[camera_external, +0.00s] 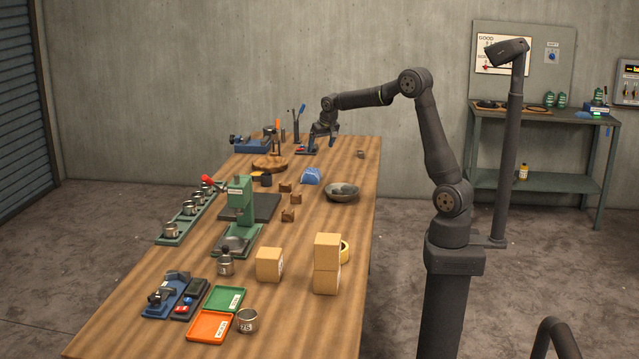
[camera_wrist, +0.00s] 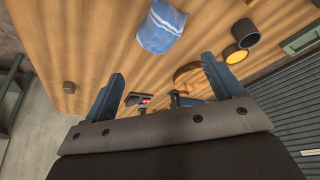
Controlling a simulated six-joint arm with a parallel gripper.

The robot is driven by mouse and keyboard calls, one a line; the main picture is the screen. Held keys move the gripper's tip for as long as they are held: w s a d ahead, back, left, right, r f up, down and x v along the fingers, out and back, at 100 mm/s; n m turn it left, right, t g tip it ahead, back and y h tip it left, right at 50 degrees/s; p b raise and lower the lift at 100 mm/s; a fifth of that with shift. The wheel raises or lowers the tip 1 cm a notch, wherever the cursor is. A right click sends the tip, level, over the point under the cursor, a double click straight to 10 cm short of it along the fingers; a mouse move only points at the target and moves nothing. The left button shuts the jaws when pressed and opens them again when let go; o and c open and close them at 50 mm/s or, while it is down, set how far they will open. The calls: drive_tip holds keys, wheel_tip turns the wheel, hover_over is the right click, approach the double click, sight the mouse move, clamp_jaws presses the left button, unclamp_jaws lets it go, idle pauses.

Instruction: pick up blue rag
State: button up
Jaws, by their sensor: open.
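The blue rag (camera_external: 311,176) lies bunched on the wooden table, left of a grey bowl. In the wrist view the blue rag (camera_wrist: 162,27) shows at the top centre, with pale stripes, beyond my fingertips. My gripper (camera_external: 322,138) is above the far part of the table, farther back than the rag and apart from it. In the wrist view my gripper (camera_wrist: 160,77) has its two blue fingers spread wide with nothing held between them.
A grey bowl (camera_external: 342,193) sits right of the rag, and small brown blocks (camera_external: 288,215) lie nearer the camera. A round wooden board (camera_external: 269,164) and a dark cup (camera_external: 266,180) stand to the left. Cardboard boxes (camera_external: 327,263) stand near the front.

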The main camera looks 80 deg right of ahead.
approach(313, 173)
drive_tip(key=x, duration=0.5)
drive_tip(key=shift+d+f, duration=0.1)
drive_tip(key=shift+d+x, duration=0.15)
drive_tip(key=shift+x, duration=1.25)
drive_tip(key=shift+d+x, duration=0.15)
drive_tip(key=shift+x, duration=1.3)
drive_tip(key=shift+c, duration=0.5)
drive_tip(key=c, duration=1)
